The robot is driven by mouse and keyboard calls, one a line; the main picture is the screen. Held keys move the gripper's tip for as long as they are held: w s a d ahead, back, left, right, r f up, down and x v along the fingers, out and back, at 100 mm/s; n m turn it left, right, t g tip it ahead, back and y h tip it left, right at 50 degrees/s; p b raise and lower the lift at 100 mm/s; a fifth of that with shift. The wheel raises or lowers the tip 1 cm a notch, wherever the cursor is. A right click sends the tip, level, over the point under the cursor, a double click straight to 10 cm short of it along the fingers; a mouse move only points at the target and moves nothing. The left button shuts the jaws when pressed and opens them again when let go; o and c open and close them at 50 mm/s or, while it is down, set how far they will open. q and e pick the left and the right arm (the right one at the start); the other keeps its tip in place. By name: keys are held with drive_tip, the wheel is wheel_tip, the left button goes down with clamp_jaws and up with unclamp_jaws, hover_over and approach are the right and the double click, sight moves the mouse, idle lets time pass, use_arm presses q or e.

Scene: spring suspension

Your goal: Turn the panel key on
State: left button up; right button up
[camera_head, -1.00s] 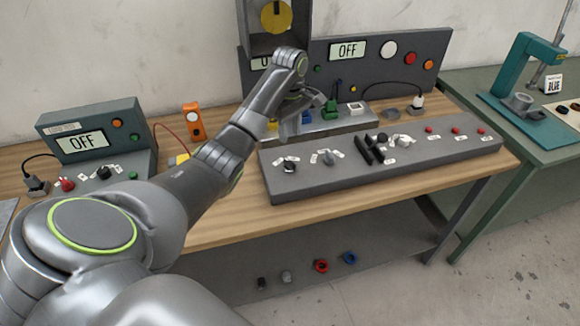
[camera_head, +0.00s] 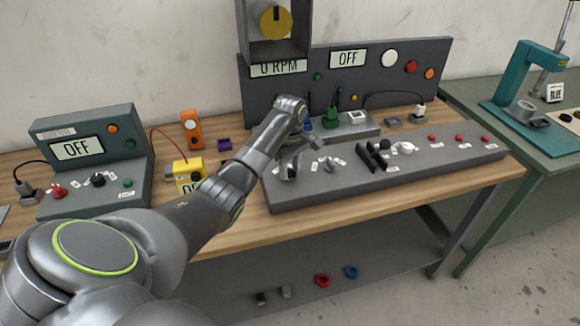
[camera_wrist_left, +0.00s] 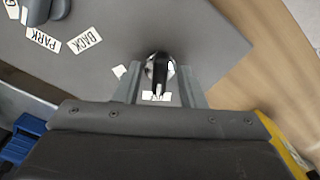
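The grey control panel (camera_head: 430,160) lies along the front of the wooden bench. At its left end, a round dark key switch with a metallic rim (camera_wrist_left: 159,68) shows in the wrist view, with partly hidden white labels beside it. My left gripper (camera_head: 289,174) is over this end of the panel and mostly covers the switch in the head view. In the wrist view its two fingers (camera_wrist_left: 158,88) are apart, one on each side of the switch; I cannot tell whether they touch it. My right gripper is not in view.
A second knob (camera_head: 330,166) sits to the right on the panel, then black bars (camera_head: 372,157) and several red buttons. Behind stands a display unit (camera_head: 420,75) reading OFF and 0 RPM. A smaller OFF unit (camera_head: 85,148) and a yellow meter (camera_head: 187,168) stand left.

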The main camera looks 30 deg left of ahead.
use_arm(q)
clamp_jaws()
